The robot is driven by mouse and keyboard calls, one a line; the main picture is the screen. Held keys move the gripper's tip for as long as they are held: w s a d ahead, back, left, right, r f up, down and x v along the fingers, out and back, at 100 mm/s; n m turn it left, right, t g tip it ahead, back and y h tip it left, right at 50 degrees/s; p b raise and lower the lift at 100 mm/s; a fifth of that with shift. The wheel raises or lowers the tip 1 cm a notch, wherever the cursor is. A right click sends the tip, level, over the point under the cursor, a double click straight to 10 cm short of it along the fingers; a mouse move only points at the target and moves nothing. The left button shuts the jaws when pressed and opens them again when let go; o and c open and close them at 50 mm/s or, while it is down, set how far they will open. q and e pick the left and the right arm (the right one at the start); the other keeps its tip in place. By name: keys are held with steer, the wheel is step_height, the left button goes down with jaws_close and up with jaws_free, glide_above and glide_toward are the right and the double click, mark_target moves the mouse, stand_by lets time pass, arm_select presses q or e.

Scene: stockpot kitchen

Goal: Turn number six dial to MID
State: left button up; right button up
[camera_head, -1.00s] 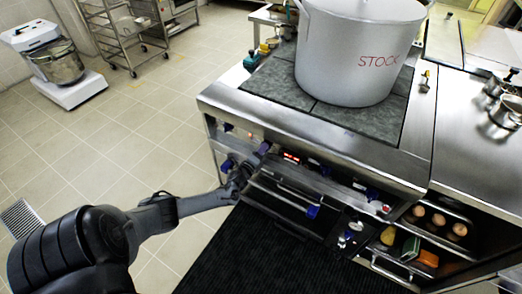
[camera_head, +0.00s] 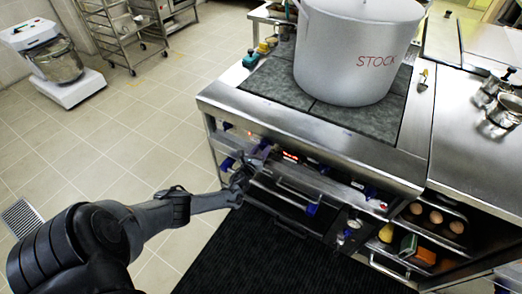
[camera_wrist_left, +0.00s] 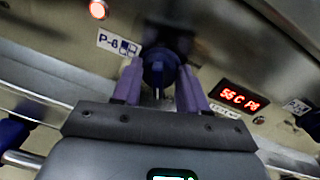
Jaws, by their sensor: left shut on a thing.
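The number six dial (camera_wrist_left: 160,68) is a dark blue knob on the stove's front panel, beside a label reading P-6 (camera_wrist_left: 118,43). It shows between the two purple fingers of my left gripper (camera_wrist_left: 158,84) in the left wrist view. The gripper is shut on the dial, one finger on each side. A pale mark on the dial points down in that view. In the head view my left gripper (camera_head: 258,154) is at the stove front and hides the dial. My right gripper is not in view.
A red display (camera_wrist_left: 238,97) is right of the dial, and an orange lamp (camera_wrist_left: 98,9) glows at upper left. Another blue knob (camera_wrist_left: 12,133) is at left. A large stockpot (camera_head: 355,55) stands on the stove top. An oven handle (camera_head: 285,190) runs below the panel.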

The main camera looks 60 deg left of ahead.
arm_select(q)
steer(key=shift+m, duration=0.8)
steer(key=o, duration=1.1)
steer(key=shift+c, duration=0.2)
